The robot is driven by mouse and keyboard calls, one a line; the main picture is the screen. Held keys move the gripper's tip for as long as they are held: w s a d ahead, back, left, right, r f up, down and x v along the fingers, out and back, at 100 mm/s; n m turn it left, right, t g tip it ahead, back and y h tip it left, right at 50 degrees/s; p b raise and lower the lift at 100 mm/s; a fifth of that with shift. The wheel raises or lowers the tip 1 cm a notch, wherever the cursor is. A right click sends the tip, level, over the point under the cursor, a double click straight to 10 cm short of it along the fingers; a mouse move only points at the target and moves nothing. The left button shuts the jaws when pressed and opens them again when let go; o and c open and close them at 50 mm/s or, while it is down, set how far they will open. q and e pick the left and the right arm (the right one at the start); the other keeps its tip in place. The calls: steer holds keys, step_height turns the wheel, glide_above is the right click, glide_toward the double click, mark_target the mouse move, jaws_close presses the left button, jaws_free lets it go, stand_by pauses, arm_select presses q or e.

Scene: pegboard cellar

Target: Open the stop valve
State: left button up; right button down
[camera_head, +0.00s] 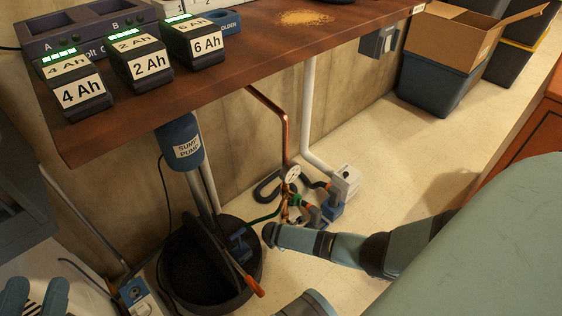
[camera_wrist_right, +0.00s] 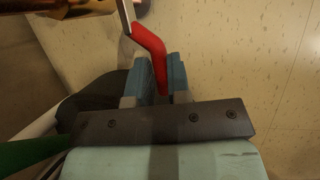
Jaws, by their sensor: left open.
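The stop valve's red lever (camera_wrist_right: 152,52) shows in the right wrist view, on a metal stem beside copper-coloured pipework (camera_wrist_right: 70,8). My right gripper (camera_wrist_right: 160,72) has its blue fingers on both sides of the lever, with no clear gap, and appears shut on it. In the head view, the copper pipe (camera_head: 285,140) runs down to a cluster of fittings with a round gauge (camera_head: 292,173); the lever cannot be made out there. My left gripper (camera_head: 36,298) is open at the bottom left corner, far from the valve.
A wooden bench (camera_head: 250,62) with battery packs (camera_head: 75,95) overhangs the wall side. A black tub (camera_head: 205,275) stands on the floor left of the pipework, under a blue sump pump unit (camera_head: 180,140). A white box (camera_head: 345,182) is beside the fittings. Storage bins (camera_head: 440,85) stand at the back.

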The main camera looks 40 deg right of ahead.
steer(key=shift+d+r+y+p, duration=0.15)
steer(key=shift+r+y+p, duration=0.35)
steer(key=shift+p, duration=0.3)
steer(key=shift+d+r+y+p, duration=0.1)
steer(key=shift+r+y+p, duration=0.25)
steer(key=shift+p, duration=0.25)
steer(key=shift+d+r+y, duration=0.1)
steer(key=shift+r+y, duration=0.05)
steer(key=shift+y, duration=0.2)
steer(key=shift+d+r+g+y+p, duration=0.2)
steer(key=shift+g+y+p, duration=0.15)
steer(key=shift+y, duration=0.25)
arm_select(q)
steer(key=shift+s+d+f+n+g+y, duration=0.1)
steer(key=shift+s+d+n+g+y, duration=0.1)
steer(key=shift+s+d+n+g, duration=0.3)
steer(key=shift+s+f+n+g+y, duration=0.1)
steer(key=shift+s+n+y, duration=0.15)
steer(key=shift+n, duration=0.45)
arm_select(e)
steer(key=shift+r+y, duration=0.2)
steer(key=shift+y, duration=0.1)
steer(key=c, duration=1.1)
jaws_free()
